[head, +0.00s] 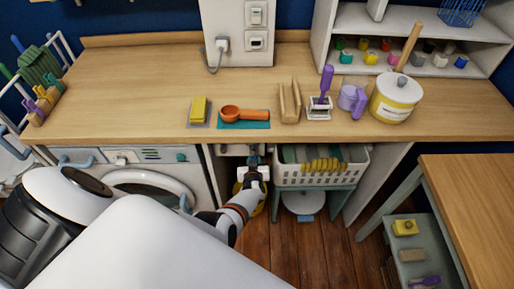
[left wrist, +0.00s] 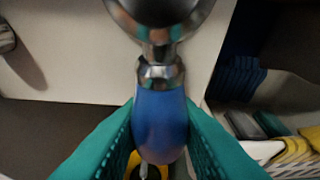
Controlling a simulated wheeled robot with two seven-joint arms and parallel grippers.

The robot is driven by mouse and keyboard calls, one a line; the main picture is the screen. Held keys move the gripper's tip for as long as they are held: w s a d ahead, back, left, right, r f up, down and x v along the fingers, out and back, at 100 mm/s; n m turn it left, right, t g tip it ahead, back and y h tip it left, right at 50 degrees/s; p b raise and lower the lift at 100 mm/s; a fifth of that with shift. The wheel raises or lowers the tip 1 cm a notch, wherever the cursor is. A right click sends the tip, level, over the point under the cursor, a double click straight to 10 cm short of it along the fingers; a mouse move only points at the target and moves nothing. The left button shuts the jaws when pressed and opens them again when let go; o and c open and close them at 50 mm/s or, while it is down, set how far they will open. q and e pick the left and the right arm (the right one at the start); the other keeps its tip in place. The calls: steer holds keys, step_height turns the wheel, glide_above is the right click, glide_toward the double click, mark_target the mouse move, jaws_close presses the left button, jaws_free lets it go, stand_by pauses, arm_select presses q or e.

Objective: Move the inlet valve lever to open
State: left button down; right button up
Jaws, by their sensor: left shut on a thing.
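The inlet valve lever (left wrist: 158,120) has a blue grip and a shiny metal neck. In the left wrist view it runs down the picture from a rounded metal valve body (left wrist: 160,22) in front of a pale panel. My left gripper (left wrist: 160,135) has a teal finger on each side of the blue grip and is shut on it. In the head view my left gripper (head: 254,162) is under the counter, between the washing machine and the white basket. The lever is mostly hidden there. My right gripper is not in view.
The wooden counter (head: 150,85) overhangs my left gripper. A washing machine (head: 140,170) stands to the left. A white basket (head: 320,174) on a green stand is close on the right. Something yellow (left wrist: 133,163) shows below the lever. A side table (head: 480,190) stands at right.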

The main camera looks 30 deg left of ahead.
arm_select(q)
steer(key=shift+s+a+m, duration=0.15)
steer(key=shift+m, duration=0.15)
steer(key=shift+a, duration=0.1)
steer(key=c, duration=1.1)
jaws_free()
steer(key=shift+s+r+p, duration=0.15)
steer(key=shift+s+p, duration=0.05)
steer(key=shift+p, duration=0.2)
steer(key=p+v, duration=0.2)
steer(key=v, duration=0.2)
steer(key=p+v, duration=0.6)
steer(key=v, duration=0.1)
steer(key=shift+s+d, duration=0.1)
steer(key=shift+d, duration=0.35)
